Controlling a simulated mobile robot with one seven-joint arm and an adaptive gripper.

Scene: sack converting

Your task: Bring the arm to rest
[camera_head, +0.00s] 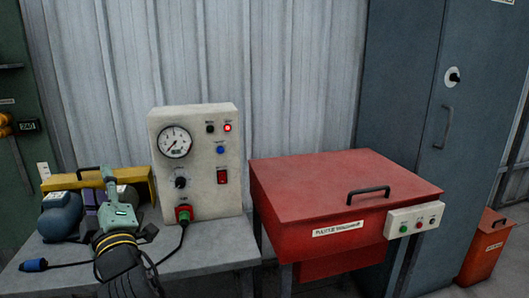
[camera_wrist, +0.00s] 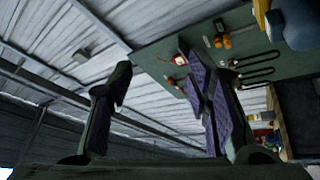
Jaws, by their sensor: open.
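Nothing shows between the fingers in the wrist view. How far the gripper is from the equipment behind it is hard to tell.
A grey bench (camera_head: 205,262) carries a control box (camera_head: 200,140) with gauge, a blue motor (camera_head: 60,215), a yellow guard (camera_head: 62,182) and a cable with blue plug (camera_head: 34,265). Right stand a red lidded machine (camera_head: 320,190), a grey cabinet (camera_head: 405,90) and a red bin (camera_head: 484,250).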

